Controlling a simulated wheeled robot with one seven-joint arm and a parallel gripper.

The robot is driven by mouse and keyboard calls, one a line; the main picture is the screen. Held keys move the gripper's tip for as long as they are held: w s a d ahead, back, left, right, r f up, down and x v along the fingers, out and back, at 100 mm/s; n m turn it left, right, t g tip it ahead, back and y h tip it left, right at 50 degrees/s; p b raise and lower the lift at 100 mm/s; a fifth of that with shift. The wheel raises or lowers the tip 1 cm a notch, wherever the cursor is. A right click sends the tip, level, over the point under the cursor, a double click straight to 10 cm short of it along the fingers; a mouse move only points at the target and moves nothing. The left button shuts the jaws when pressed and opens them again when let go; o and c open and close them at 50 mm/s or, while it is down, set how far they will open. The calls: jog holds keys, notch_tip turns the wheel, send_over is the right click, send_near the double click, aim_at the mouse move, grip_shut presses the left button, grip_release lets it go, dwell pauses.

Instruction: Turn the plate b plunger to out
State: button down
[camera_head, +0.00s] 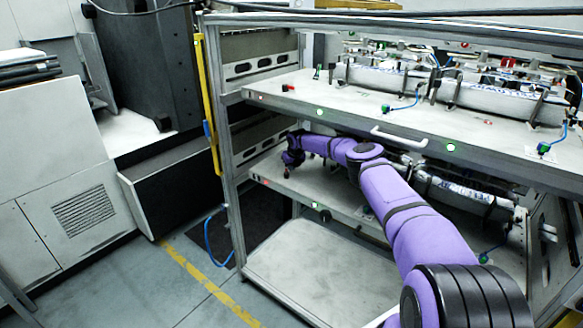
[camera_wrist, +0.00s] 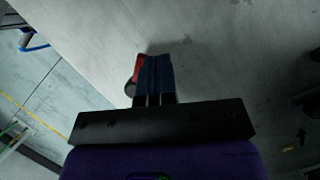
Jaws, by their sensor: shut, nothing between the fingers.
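My gripper (camera_head: 288,163) reaches over the left end of the middle shelf plate (camera_head: 330,180). In the wrist view my gripper (camera_wrist: 155,70) has its dark fingers together with nothing between them. A small red part (camera_wrist: 139,68) shows along the left side of the fingers, with a dark round part (camera_wrist: 130,88) just below it. They look like the plunger, mostly hidden by the fingers; I cannot tell whether the fingers touch it or which way it is turned. In the head view a small red spot (camera_head: 286,174) shows just under my gripper. No plate lettering is readable.
The upper plate (camera_head: 350,104) hangs close above my arm, with a handle (camera_head: 399,136) on its front edge and a small red part (camera_head: 287,87) at its left end. A yellow-edged post (camera_head: 209,100) stands left. The bottom shelf (camera_head: 310,265) is clear.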

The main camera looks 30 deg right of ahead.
jog(key=shift+w+a, duration=0.25)
jog(key=shift+a, duration=0.4)
jog(key=shift+d, duration=0.1)
jog(key=shift+s+d, duration=0.3)
jog(key=shift+d, duration=0.45)
jog(key=shift+a, duration=0.2)
